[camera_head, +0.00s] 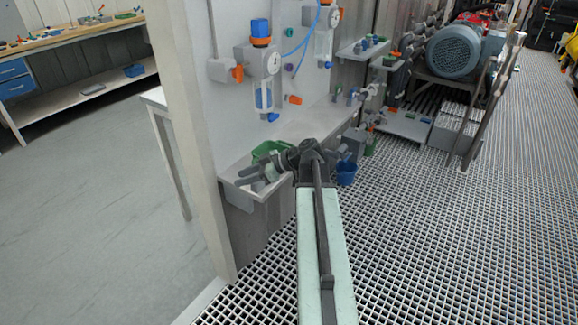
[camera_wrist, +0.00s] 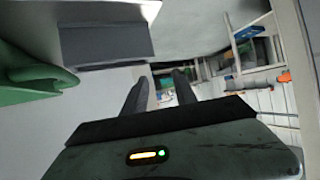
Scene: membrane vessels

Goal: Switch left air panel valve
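The white air panel (camera_head: 228,112) stands left of centre in the head view. Its left unit (camera_head: 264,62) carries a blue knob (camera_head: 260,27) on an orange ring, a round white gauge and a clear blue-ended bowl. An orange valve handle (camera_head: 238,73) sits at that unit's left side. A similar right unit (camera_head: 325,35) hangs beside it. My gripper (camera_head: 248,179) is below the panel's left unit, over the low ledge, pointing left and apart from the valve. In the wrist view my gripper's fingers (camera_wrist: 160,88) are apart with nothing between them. A small orange part (camera_wrist: 283,77) shows at right, its identity unclear.
A green bin (camera_head: 268,149) sits on the ledge (camera_head: 231,170) by my gripper. A blue bin (camera_head: 346,173) hangs right of it. A pale post (camera_head: 196,130) edges the panel's left. A workbench (camera_head: 85,38) stands far left. The grating floor (camera_head: 430,250) at right is open.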

